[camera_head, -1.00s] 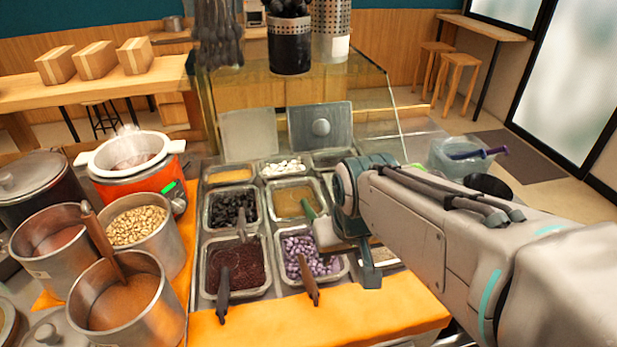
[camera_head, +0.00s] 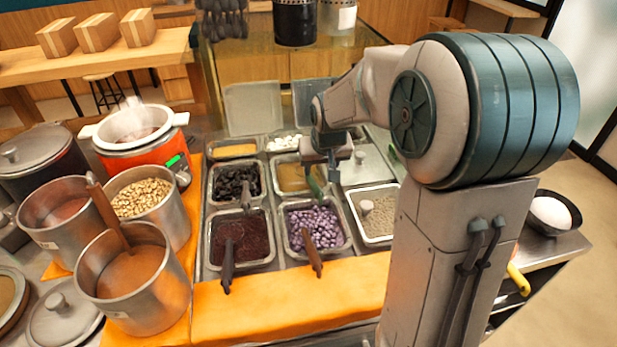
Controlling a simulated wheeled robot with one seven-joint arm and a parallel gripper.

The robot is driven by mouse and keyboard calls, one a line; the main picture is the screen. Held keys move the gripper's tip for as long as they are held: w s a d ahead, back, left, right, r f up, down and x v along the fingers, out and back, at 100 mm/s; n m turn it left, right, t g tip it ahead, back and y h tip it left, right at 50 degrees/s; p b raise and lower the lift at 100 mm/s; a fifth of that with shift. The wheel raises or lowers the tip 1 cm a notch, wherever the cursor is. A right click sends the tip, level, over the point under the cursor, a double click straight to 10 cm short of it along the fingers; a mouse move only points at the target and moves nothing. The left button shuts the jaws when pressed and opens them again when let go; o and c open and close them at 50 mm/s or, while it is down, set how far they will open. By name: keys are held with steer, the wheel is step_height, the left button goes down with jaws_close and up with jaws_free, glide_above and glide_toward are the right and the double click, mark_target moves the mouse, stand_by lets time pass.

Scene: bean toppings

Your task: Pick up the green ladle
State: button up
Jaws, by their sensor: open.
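The green ladle (camera_head: 314,187) rests in the tray of brown-yellow topping in the middle row. Only part of its green handle shows, slanting toward the front of that tray; its upper part is hidden behind my gripper. My gripper (camera_head: 331,172) is open and points down just above and beside the handle. Whether a finger touches it I cannot tell. The brown-yellow tray (camera_head: 284,193) is partly covered by my gripper.
Trays of dark beans (camera_head: 235,182), red beans (camera_head: 240,240) and purple beans (camera_head: 314,228) surround it, with brown-handled ladles (camera_head: 314,256) at the front. A grey-topping tray (camera_head: 379,215) lies to the right. Steel pots (camera_head: 128,278) and an orange cooker (camera_head: 142,157) stand left. My arm hides much of the right side.

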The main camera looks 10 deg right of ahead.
mark_target(315, 186)
steer(key=x, duration=0.4)
steer(key=shift+w+f, duration=0.1)
steer(key=shift+f, duration=0.3)
steer(key=x, duration=0.4)
steer(key=shift+s+a+f+p, duration=0.2)
steer(key=shift+f+p, duration=0.05)
steer(key=shift+p, duration=0.1)
steer(key=shift+w+f, duration=0.25)
steer(key=shift+f, duration=0.3)
jaws_close()
